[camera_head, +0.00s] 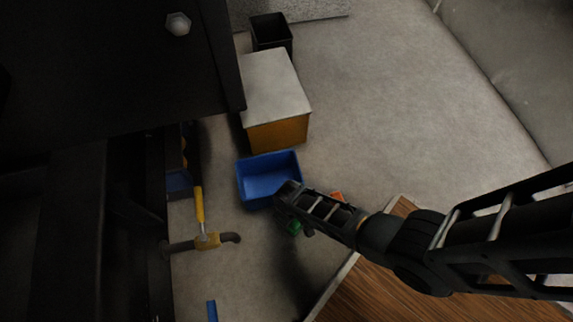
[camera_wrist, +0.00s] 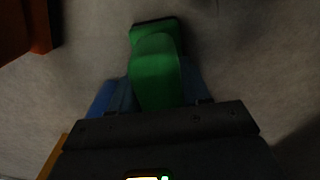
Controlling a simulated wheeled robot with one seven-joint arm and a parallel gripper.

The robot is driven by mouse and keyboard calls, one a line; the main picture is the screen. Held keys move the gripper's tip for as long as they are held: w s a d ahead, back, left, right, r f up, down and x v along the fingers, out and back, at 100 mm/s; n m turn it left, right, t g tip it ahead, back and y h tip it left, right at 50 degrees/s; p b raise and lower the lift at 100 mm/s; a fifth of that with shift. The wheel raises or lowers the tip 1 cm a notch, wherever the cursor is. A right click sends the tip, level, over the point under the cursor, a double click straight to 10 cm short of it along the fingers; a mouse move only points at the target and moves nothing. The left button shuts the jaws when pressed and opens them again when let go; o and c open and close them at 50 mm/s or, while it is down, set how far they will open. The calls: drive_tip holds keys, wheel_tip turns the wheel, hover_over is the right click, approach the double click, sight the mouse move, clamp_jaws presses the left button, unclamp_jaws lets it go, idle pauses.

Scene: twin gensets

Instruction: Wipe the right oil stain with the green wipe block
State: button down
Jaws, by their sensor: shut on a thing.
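The green wipe block (camera_wrist: 155,68) is in my gripper (camera_wrist: 158,100), which is shut on its rounded green handle. Its darker-edged base points away from my gripper over the grey floor. In the head view a small part of the green block (camera_head: 295,228) shows below the end of my arm. My gripper's fingers are mostly hidden there by my own arm. I cannot make out an oil stain in either view. A dark patch lies on the floor below the block in the head view, but I cannot tell stain from shadow.
An open blue bin (camera_head: 268,178) stands beside my arm's end, with a white-topped orange box (camera_head: 277,100) behind it. A wooden surface (camera_head: 375,285) is at lower right. Floor is clear at upper right.

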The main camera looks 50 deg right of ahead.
wheel_tip(320, 180, up, 3)
drive_tip(key=shift+s+f+p, duration=0.1)
drive_tip(key=shift+s+p, duration=0.05)
drive_tip(key=shift+p, duration=0.25)
wheel_tip(320, 180, up, 6)
drive_tip(key=p, duration=0.5)
drive_tip(key=shift+f, duration=0.15)
